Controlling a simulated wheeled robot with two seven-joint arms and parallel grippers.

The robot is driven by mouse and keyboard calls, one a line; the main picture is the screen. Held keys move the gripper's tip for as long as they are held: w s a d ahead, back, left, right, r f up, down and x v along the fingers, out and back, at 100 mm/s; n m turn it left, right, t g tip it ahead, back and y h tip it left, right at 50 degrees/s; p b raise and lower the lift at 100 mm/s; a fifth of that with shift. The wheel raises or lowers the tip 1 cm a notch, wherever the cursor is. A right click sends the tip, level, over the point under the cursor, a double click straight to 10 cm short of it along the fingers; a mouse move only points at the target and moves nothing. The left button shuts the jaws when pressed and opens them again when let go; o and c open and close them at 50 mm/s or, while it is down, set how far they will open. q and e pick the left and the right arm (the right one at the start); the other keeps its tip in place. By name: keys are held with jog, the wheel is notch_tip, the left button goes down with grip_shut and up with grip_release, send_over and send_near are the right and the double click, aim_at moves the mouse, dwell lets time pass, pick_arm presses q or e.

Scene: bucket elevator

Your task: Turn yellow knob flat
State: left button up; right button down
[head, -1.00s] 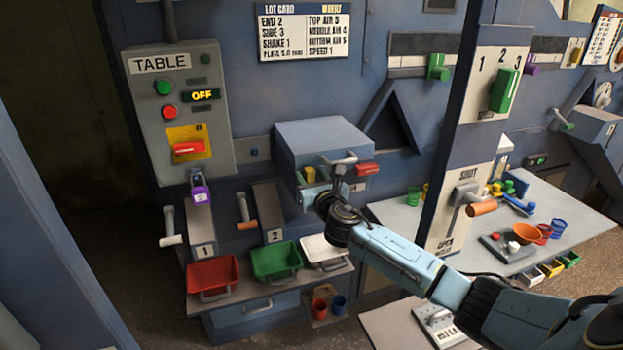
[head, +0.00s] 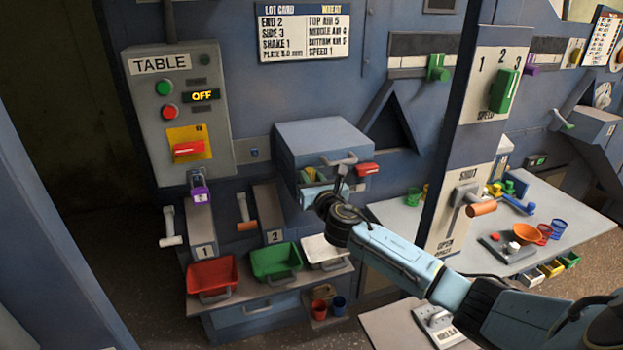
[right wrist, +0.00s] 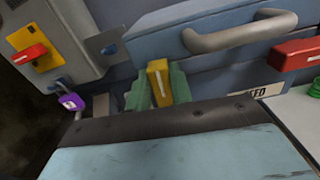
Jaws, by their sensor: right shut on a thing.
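The yellow knob (right wrist: 158,82) sits on the front of the blue-grey box, below its bar handle, in the right wrist view. It stands on end, slightly tilted, with a pale line along its face. The green fingers of my right gripper (right wrist: 159,90) are closed on its two sides. In the head view, my right gripper (head: 312,175) is at the front of the box (head: 325,135), and its wrist partly hides the knob. My left gripper is not in view.
A red handle (head: 367,170) sticks out just right of the knob. The bar handle (head: 340,160) is close above my gripper. Red, green and white trays (head: 275,261) stand below. A post with a lever (head: 480,207) stands near my right arm.

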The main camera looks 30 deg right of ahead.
jog(key=m, duration=0.4)
jog(key=shift+s+d+f+m, duration=0.1)
jog(key=shift+d+f+m, duration=0.05)
jog(key=shift+d+m, duration=0.2)
jog(key=shift+s+d+f+m+b, duration=0.15)
jog(key=shift+f+m+b, duration=0.1)
jog(key=shift+m, duration=1.85)
jog(key=shift+w+d+f+m+b, duration=0.1)
jog(key=shift+f+m+b, duration=0.15)
jog(key=shift+m, duration=1.8)
jog(key=shift+s+d+f+m+b, duration=0.15)
jog(key=shift+f+m+b, duration=0.1)
jog(key=shift+m, duration=1.85)
jog(key=shift+w, duration=0.1)
jog(key=c, duration=1.2)
grip_release()
jog(key=shift+c, duration=0.2)
